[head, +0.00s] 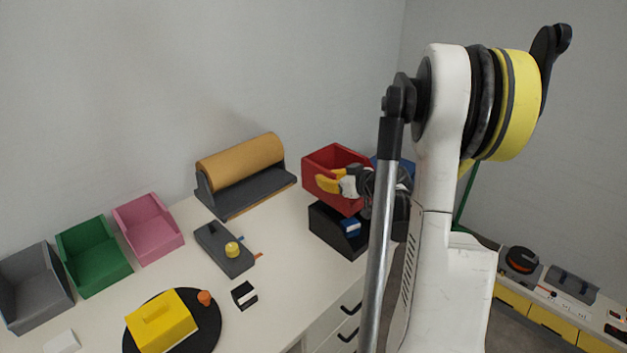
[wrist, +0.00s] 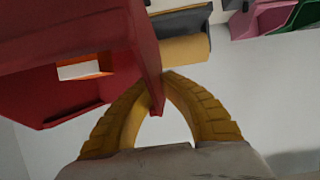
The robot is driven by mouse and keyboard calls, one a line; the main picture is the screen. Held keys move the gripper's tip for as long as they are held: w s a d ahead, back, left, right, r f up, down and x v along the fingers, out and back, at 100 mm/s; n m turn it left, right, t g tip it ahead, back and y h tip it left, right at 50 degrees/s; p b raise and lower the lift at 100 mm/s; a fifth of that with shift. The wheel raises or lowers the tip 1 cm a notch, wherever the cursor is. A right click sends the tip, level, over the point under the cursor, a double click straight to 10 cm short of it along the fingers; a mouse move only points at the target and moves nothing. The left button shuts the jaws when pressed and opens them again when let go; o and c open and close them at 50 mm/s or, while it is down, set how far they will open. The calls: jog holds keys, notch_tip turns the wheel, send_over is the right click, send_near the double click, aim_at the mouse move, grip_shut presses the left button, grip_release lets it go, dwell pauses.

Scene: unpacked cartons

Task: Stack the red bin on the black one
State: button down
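The red bin (head: 325,158) is at the back right of the table in the head view, directly above the black bin (head: 325,230). It looks slightly tilted. I cannot tell whether the two bins touch. In the wrist view, my gripper's curved fingers (wrist: 165,80) close around the edge of the red bin's wall (wrist: 147,50). The black bin is not clearly seen there.
A brown roll on a dark dispenser (head: 243,165) stands left of the bins. Pink (head: 148,230), green (head: 94,256) and grey (head: 36,287) bins line the back left.

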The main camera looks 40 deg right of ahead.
aim_at(323, 194)
jog(key=shift+f+b, duration=1.4)
jog(key=shift+f, duration=0.75)
jog(key=shift+f, duration=0.1)
jog(key=shift+f+b, duration=0.65)
jog(key=shift+b, duration=0.25)
jog(key=c, duration=1.5)
grip_release()
jog(key=shift+r, duration=0.1)
jog(key=shift+c, duration=0.2)
jog(key=v, duration=1.2)
